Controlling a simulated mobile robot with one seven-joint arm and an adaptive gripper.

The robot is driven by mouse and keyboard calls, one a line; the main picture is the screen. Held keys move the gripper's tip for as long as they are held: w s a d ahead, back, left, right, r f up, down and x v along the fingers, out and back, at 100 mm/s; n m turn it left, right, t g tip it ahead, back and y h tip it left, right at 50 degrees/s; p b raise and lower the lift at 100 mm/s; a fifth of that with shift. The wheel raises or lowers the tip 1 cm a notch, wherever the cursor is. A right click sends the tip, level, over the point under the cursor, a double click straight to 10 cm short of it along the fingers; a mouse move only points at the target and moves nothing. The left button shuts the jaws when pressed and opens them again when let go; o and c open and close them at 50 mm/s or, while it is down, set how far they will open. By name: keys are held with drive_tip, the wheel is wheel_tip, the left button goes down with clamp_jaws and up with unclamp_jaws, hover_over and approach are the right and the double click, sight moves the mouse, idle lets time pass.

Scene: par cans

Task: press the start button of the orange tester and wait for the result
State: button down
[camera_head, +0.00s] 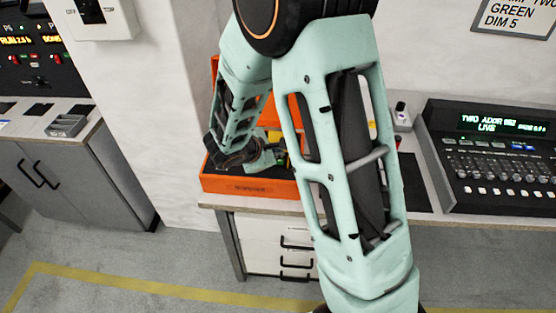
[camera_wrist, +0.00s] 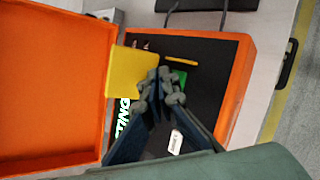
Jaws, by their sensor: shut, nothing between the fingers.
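The orange tester (camera_head: 250,186) is an open case on the bench in the head view, partly hidden behind my arm. In the wrist view its orange rim (camera_wrist: 240,95) surrounds a black panel, with the open lid at the left. My gripper (camera_wrist: 163,86) is shut and empty, its fingertips over the panel. A green patch (camera_wrist: 182,76), perhaps the start button, shows right beside the fingertips and is partly hidden by them. I cannot tell whether they touch it.
The yellow square piece (camera_wrist: 130,72) is left of the fingertips. A thin yellow strip (camera_wrist: 181,61) and a white label (camera_wrist: 176,142) are on the panel. A lighting console (camera_head: 495,160) stands on the bench at the right. A grey cabinet (camera_head: 85,185) stands at the left.

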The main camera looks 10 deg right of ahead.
drive_tip(key=shift+r+p, duration=1.5)
drive_tip(key=shift+r, duration=1)
